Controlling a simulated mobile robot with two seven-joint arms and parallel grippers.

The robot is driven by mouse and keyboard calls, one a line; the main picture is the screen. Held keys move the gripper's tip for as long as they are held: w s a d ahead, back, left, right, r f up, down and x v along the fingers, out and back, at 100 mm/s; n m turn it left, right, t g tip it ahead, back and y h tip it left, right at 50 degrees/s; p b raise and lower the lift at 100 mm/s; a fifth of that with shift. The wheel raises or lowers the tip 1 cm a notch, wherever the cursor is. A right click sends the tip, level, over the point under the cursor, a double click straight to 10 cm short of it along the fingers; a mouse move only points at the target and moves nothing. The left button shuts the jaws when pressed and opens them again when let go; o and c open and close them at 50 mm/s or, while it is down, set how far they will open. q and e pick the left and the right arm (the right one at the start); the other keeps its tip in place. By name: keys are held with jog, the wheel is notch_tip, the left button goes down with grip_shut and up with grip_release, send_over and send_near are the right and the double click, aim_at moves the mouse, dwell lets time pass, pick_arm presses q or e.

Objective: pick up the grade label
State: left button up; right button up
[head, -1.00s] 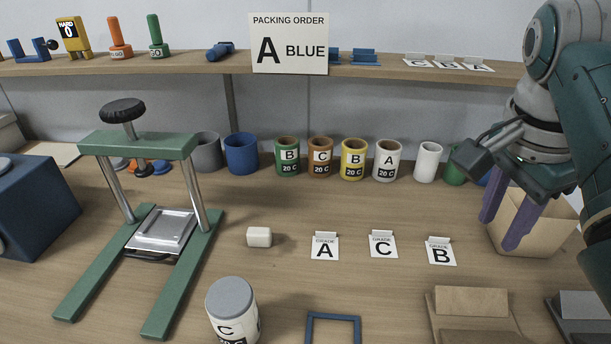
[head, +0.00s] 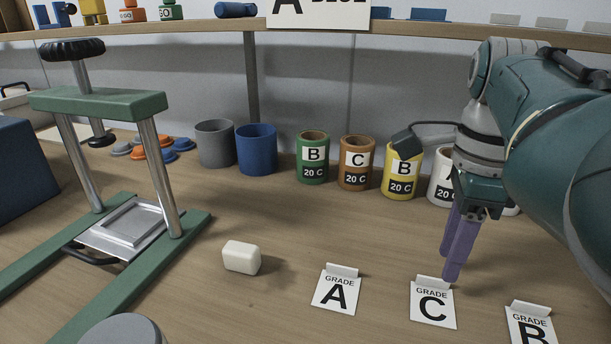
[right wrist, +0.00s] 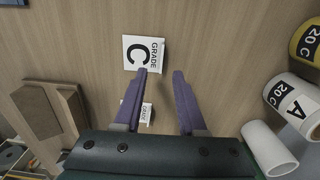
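Three white grade labels with folded top tabs stand on the table: grade label A (head: 337,291), grade label C (head: 433,304) and grade label B (head: 531,325), which the frame cuts off. My right gripper (head: 451,276) points down with purple fingers, just behind and above label C. In the right wrist view my right gripper (right wrist: 160,73) is open and empty, its left fingertip near the edge of label C (right wrist: 139,54). Another grade label (right wrist: 147,113) shows between the fingers, its letter hidden. The packing order sign (head: 318,10) is cropped at the top. My left gripper is not in view.
A green press (head: 100,103) stands at left. A white block (head: 241,257) lies left of label A. Bare table lies between block and cans.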

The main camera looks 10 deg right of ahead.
aim_at(434, 300)
notch_tip(434, 300, down, 4)
jog(key=shift+d+f+b, duration=0.1)
jog(key=shift+b, duration=0.3)
grip_shut()
dwell(0.3)
